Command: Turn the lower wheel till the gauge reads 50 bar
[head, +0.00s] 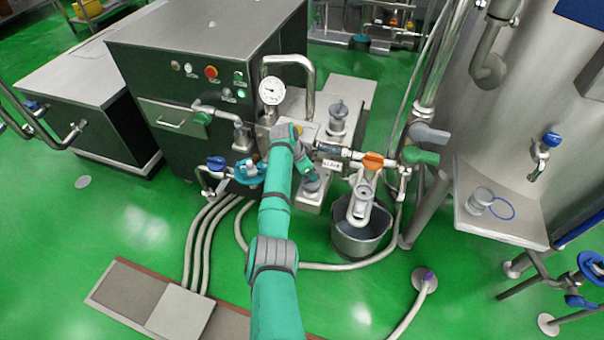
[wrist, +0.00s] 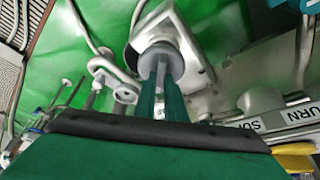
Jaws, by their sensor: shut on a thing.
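The lower wheel (head: 312,184) is a small grey round knob on a pale metal block, right of my arm in the head view. In the wrist view the wheel (wrist: 156,58) is at the upper middle, between my fingertips. My gripper (head: 309,174) is shut on it from above; its teal fingers also show in the wrist view (wrist: 160,82). My fingers and wrist hide part of the wheel. The pressure gauge (head: 272,91) is a white round dial above and left of the wheel. Its needle and figures are too small to read.
Another grey wheel (head: 338,109) stands on the block farther back. An orange-handled valve (head: 373,161) and a green-handled one (head: 420,156) sit on pipes to the right. A metal bucket (head: 360,242) stands below them. Hoses lie on the green floor.

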